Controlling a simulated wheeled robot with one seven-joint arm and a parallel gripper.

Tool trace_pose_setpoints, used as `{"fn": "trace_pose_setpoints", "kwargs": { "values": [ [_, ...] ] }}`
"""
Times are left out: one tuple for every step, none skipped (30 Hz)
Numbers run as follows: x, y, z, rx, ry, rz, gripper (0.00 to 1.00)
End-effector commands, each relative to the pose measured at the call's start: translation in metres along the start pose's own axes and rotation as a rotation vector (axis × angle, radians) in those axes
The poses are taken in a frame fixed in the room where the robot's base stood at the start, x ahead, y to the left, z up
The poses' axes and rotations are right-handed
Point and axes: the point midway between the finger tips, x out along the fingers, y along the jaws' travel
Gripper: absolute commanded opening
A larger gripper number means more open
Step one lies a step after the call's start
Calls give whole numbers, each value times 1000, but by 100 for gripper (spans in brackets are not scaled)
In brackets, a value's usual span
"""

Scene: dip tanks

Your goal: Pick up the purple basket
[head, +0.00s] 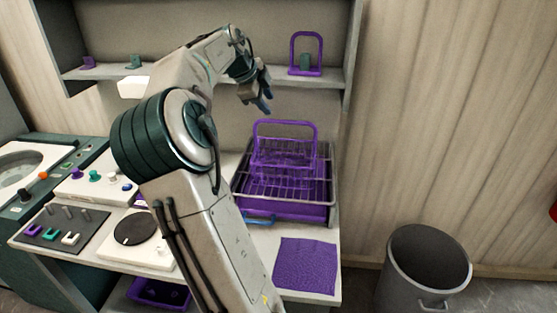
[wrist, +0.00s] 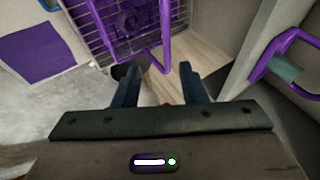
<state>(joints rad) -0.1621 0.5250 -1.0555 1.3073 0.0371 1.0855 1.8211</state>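The purple basket (head: 284,160) has a tall loop handle and stands upright on a wire rack over a purple tray on the counter. In the wrist view the basket (wrist: 118,20) shows at the top, with its handle (wrist: 166,35) reaching down just beyond my fingertips. My gripper (head: 262,102) hangs above and slightly left of the handle in the head view. In the wrist view my gripper (wrist: 158,80) is open, with a gap between its dark blue fingers and nothing between them. The fingers look apart from the handle.
A purple frame (head: 291,54) with a green piece stands on the shelf (head: 270,77) above. A purple mat (head: 306,265) lies on the counter front. Small knobs and a round plate (head: 134,229) sit left. A grey bin (head: 425,270) stands on the floor at right.

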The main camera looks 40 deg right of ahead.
Motion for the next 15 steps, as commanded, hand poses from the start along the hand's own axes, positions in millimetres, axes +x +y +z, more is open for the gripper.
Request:
{"fn": "trace_pose_setpoints", "kwargs": {
  "values": [
    [-1, -4, 0, 17, 13, -9, 38],
    [0, -5, 0, 24, 17, -12, 38],
    [2, -6, 0, 32, 21, -14, 38],
    [5, -7, -1, 36, 23, -15, 38],
    [9, -8, -1, 38, 24, -15, 38],
    [16, -7, -2, 39, 25, -14, 38],
    [21, -7, -2, 38, 26, -13, 38],
    [27, -8, -3, 38, 26, -13, 38],
    [36, -8, -3, 38, 26, -13, 38],
    [42, -8, -3, 37, 25, -12, 38],
    [48, -8, -3, 37, 25, -12, 38],
    [55, -8, -4, 38, 25, -13, 38],
    [60, -8, -3, 37, 24, -14, 38],
    [65, -8, -3, 36, 24, -13, 38],
    [71, -8, -3, 36, 23, -13, 38]
  ]
}}
